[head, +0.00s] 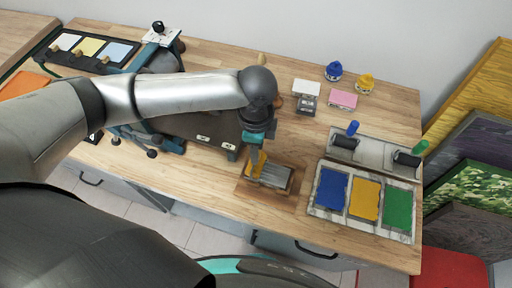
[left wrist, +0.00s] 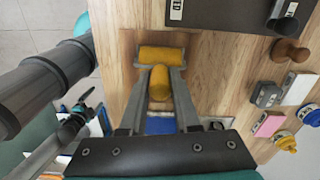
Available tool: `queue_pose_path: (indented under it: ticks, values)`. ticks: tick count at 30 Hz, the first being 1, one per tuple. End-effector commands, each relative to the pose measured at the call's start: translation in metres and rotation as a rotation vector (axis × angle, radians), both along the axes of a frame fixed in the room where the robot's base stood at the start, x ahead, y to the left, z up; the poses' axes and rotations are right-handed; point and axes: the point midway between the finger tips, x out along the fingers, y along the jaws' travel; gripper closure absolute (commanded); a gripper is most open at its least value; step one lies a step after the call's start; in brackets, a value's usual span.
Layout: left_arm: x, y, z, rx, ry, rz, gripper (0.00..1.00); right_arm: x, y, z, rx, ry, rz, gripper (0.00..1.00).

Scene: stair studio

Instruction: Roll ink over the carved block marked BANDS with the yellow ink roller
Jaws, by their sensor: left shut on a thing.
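My left gripper (head: 257,165) is shut on the yellow ink roller, pointing down. In the left wrist view the roller's yellow cylinder (left wrist: 160,54) lies crosswise beyond the fingertips, and its yellow handle (left wrist: 159,84) is between the fingers. In the head view the yellow roller (head: 254,168) is partly hidden by the gripper. It is over or on the left part of a greyish block (head: 277,177) on a brown wooden board (head: 258,192). No marking on this block is readable; I cannot tell if the roller touches it. My right gripper is not in view.
The ink tray (head: 311,207) with blue, yellow and green slabs lies to the right. Behind it, a rack (head: 375,150) holds blue-handled and green-handled rollers. Blue (head: 333,71) and yellow (head: 366,83) jars stand at the back. A dark press bed (head: 205,127) is close on the left.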

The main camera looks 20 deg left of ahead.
Motion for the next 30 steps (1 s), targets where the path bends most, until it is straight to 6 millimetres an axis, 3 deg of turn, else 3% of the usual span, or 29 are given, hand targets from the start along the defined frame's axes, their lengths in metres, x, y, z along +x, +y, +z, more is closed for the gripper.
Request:
queue_pose_path:
  ticks: [30]
  values:
    - [0.0004,0.0000,-0.0057,0.000,-0.001,0.001,1.00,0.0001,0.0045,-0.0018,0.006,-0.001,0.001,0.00]
